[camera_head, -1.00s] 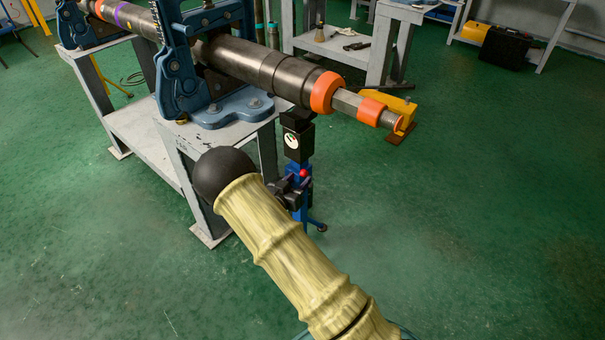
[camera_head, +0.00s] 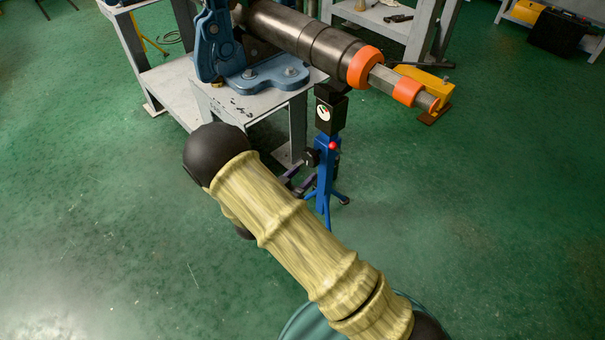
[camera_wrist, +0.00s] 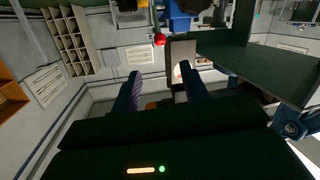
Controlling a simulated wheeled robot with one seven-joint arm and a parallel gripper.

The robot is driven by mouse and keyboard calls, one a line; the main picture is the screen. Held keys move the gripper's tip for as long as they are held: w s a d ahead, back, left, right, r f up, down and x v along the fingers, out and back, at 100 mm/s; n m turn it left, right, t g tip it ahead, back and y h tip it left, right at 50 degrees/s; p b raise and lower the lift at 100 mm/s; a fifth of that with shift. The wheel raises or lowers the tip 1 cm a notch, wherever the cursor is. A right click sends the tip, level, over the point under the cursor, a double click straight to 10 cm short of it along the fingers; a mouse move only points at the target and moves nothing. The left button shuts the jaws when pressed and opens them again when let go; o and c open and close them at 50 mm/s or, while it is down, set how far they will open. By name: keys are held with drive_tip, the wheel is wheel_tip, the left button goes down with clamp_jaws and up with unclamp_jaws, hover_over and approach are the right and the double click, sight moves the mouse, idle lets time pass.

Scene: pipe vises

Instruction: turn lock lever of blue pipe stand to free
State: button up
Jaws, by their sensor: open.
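The blue pipe stand (camera_head: 323,178) stands on the floor under the free end of the pipe (camera_head: 310,40). Its black head carries a round white dial (camera_head: 324,113) with green and red marks. A red ball knob (camera_head: 332,146), apparently the lock lever's end, sits below the dial. The wrist view looks upside down; there the red knob (camera_wrist: 159,40) shows beyond and above the fingertips. My gripper (camera_wrist: 161,78) is open and empty, its two fingers apart, pointing toward the stand. In the head view it is mostly hidden by my arm, just left of the stand's post.
A grey steel bench (camera_head: 240,104) with a blue pipe vise (camera_head: 262,77) stands left of the stand. Orange collars (camera_head: 365,67) ring the pipe end, and a yellow block (camera_head: 432,85) lies beyond it. The green floor to the right is clear.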

drive_tip(key=shift+w+d+r, duration=0.1)
drive_tip(key=shift+w+r, duration=0.05)
drive_tip(key=shift+w, duration=0.05)
drive_tip(key=c, duration=0.7)
drive_tip(key=w+y, duration=0.1)
drive_tip(key=w+d+r+g+y, duration=0.1)
drive_tip(key=y, duration=0.1)
drive_tip(key=w+r+g+y, duration=0.1)
drive_tip(key=shift+d+r+y, duration=0.25)
drive_tip(key=shift+d+y, duration=0.05)
drive_tip(key=shift+y, duration=0.1)
clamp_jaws()
drive_tip(key=s+d+r+n+g+y, duration=0.2)
drive_tip(key=s+d+r+n+g, duration=0.1)
drive_tip(key=s, duration=0.8)
drive_tip(key=s+d+r+n+g+y, duration=0.2)
drive_tip(key=s+d+r+g, duration=0.3)
drive_tip(key=s+d+r, duration=0.3)
drive_tip(key=s+y, duration=0.1)
drive_tip(key=s, duration=0.1)
drive_tip(key=shift+s+d+r+n, duration=0.15)
drive_tip(key=shift+s+d+n, duration=0.15)
drive_tip(key=shift+s+n, duration=0.1)
drive_tip(key=shift+w, duration=0.1)
